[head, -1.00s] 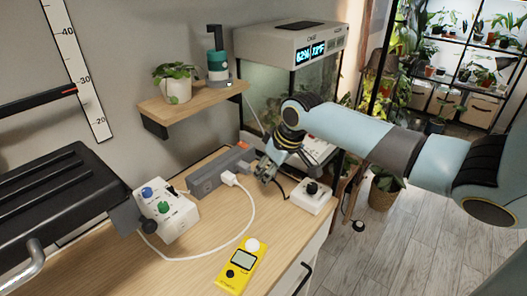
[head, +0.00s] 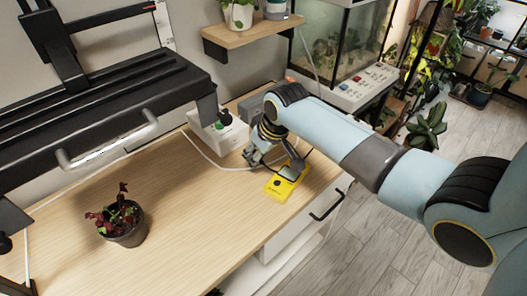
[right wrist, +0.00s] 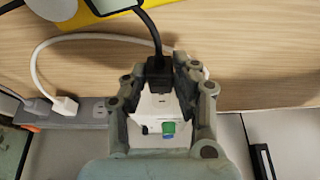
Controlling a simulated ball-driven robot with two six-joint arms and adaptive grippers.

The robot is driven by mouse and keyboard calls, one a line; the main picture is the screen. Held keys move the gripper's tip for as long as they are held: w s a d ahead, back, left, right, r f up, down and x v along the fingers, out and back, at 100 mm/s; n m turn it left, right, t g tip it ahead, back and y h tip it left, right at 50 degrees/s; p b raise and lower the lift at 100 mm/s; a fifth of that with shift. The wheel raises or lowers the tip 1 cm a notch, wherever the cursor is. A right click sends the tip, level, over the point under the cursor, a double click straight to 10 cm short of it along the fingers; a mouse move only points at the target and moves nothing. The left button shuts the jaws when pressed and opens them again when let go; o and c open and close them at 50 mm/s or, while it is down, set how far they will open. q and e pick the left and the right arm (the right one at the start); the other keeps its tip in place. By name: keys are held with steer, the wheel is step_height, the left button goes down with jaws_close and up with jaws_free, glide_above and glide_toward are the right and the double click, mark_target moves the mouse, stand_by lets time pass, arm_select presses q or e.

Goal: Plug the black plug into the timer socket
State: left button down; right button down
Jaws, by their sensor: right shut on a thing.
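My right gripper (right wrist: 160,78) is shut on the black plug (right wrist: 158,73) in the right wrist view, with its black cord running up. In the head view the right gripper (head: 257,156) is above the table beside the yellow meter; the plug is too small to make out there. A white box with a green and a blue knob (right wrist: 158,108) lies beyond the plug in the wrist view, partly covered by the gripper. It also shows in the head view (head: 222,134), partly behind the black rack. I cannot tell its socket opening. My left gripper is not in view.
The yellow meter (head: 284,184) lies just right of the gripper. A grey power strip (right wrist: 88,113) holds a white plug (right wrist: 66,105) with a loose white cord. A black rack (head: 100,110) overhangs the left. A potted red plant (head: 126,232) stands front left; the wooden table between is clear.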

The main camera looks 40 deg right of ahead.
steer(key=shift+w+f+b, duration=0.35)
steer(key=shift+f+b, duration=0.1)
steer(key=shift+f, duration=0.05)
steer(key=shift+w+a, duration=0.1)
steer(key=shift+w, duration=0.2)
steer(key=shift+w+r, duration=0.1)
steer(key=shift+w, duration=0.4)
steer(key=shift+w+b, duration=0.4)
steer(key=shift+w, duration=0.55)
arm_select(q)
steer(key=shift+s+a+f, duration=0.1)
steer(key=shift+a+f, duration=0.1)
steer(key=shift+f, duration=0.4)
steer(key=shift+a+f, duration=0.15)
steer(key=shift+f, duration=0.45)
arm_select(e)
steer(key=shift+w, duration=0.1)
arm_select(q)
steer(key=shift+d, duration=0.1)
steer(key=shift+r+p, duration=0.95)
arm_select(e)
steer(key=shift+r, duration=0.1)
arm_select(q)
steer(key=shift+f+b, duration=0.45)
arm_select(e)
steer(key=shift+w+a, duration=0.1)
steer(key=shift+w, duration=0.6)
